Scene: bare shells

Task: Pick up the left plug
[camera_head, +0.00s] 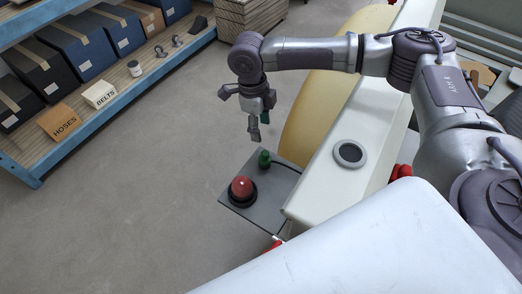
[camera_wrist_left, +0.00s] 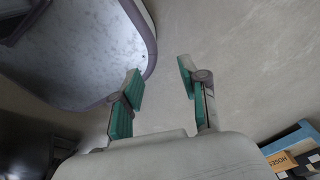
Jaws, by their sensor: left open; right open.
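A green plug-like piece (camera_head: 264,158) stands on a dark grey plate (camera_head: 238,207), with a dark cable running off to its right. A red dome (camera_head: 242,188) in a black ring sits on the same plate, left of and nearer than the green piece. I cannot tell from the picture which is the left plug. My right gripper (camera_head: 254,120) hangs pointing down above and beyond the plate, open and empty. My left gripper (camera_wrist_left: 160,76) shows only in the left wrist view; its green-padded fingers are apart with bare floor between them.
A blue-framed shelf (camera_head: 120,105) with boxes, a HOSES sign (camera_head: 59,122) and a BELTS sign (camera_head: 100,94) stands at left. A pale beam with a round dark-centred fitting (camera_head: 350,153) lies right of the plate. The floor (camera_head: 150,190) between shelf and plate is clear.

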